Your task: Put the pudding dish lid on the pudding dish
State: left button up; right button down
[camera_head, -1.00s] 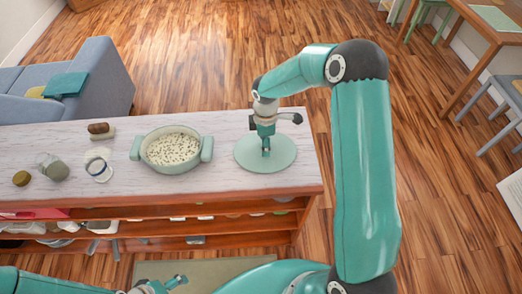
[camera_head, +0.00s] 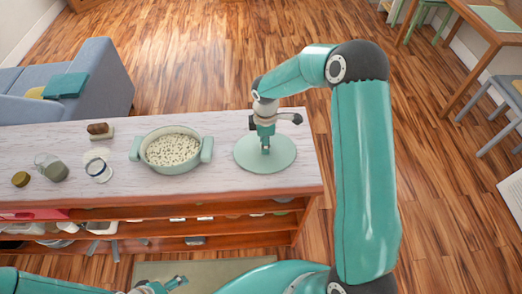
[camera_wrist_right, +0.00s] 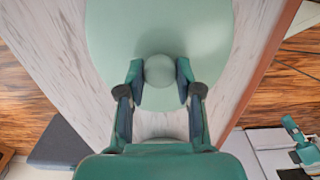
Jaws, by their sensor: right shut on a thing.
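The pudding dish (camera_head: 173,168) is a pale green round pot with two side handles, full of a white, speckled filling, on the shelf's top. The pudding dish lid (camera_head: 281,157) is a pale green disc at the right end of the top, apart from the dish. My right gripper (camera_head: 265,149) points down over the lid's middle. In the right wrist view, my right gripper (camera_wrist_right: 159,75) is shut on the lid's round knob (camera_wrist_right: 160,70). Whether the lid touches the top is hard to tell. My left gripper (camera_head: 177,281) is low in front of the shelves, its jaws too small to judge.
The white shelf top (camera_head: 228,133) holds a glass jar (camera_head: 52,168), a brown-lidded item (camera_head: 20,179), a clear glass (camera_head: 99,170) and a brush-like block (camera_head: 100,130) left of the dish. Shelves below hold several items. A blue sofa (camera_head: 105,75) stands behind.

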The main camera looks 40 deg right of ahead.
jog(key=shift+r, duration=0.4)
dwell(0.5)
jog(key=shift+r+p, duration=0.15)
jog(key=shift+p, duration=0.2)
jog(key=shift+r+p, duration=1)
jog(key=shift+r, duration=0.6)
jog(key=shift+r, duration=0.1)
jog(key=shift+r+p, duration=2.25)
jog(key=shift+r, duration=1.05)
jog(key=w+a+f, duration=0.1)
jog(key=w+a, duration=0.7)
jog(key=a, duration=0.4)
jog(key=w+a+f, duration=0.2)
jog(key=w+a, duration=0.6)
jog(key=a, duration=0.5)
jog(key=shift+w+f+m+p, duration=0.15)
jog(key=shift+f+m+p, duration=0.05)
jog(key=shift+m+p, duration=0.25)
